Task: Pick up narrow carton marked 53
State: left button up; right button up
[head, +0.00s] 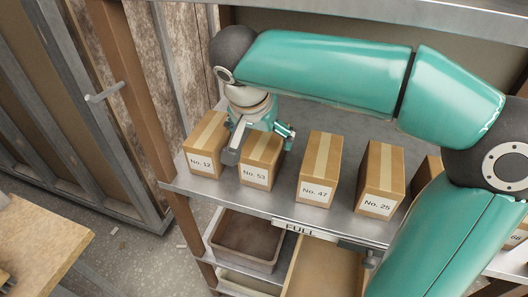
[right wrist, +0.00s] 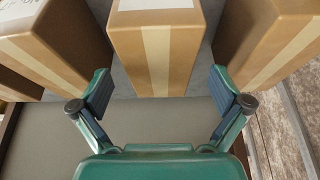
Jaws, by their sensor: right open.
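The narrow brown carton marked No. 53 (head: 257,172) stands upright on the metal shelf, second from the left in the head view. A pale tape strip runs over its top. My right gripper (head: 261,143) is open at this carton's top and far side, with one finger toward each side. In the right wrist view, the open fingers (right wrist: 160,90) have clear space between them. A taped carton (right wrist: 157,45) stands centred just beyond them, not gripped; its number is not readable there. My left gripper is out of view.
Carton No. 12 (head: 205,147) stands close on the left; No. 47 (head: 319,172) and No. 25 (head: 381,183) stand to the right. The shelf (head: 280,205) has an upright post (head: 133,85) at its left end. A brown bin (head: 246,240) sits below.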

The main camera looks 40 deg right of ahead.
jog(key=shift+w+d, duration=0.15)
jog(key=shift+d, duration=0.2)
jog(key=b+x, duration=0.1)
jog(key=x, duration=0.4)
jog(key=shift+f+b, duration=0.3)
dwell(0.4)
jog(key=c, duration=1.5)
jog(key=shift+r, duration=0.1)
jog(key=shift+c, duration=0.2)
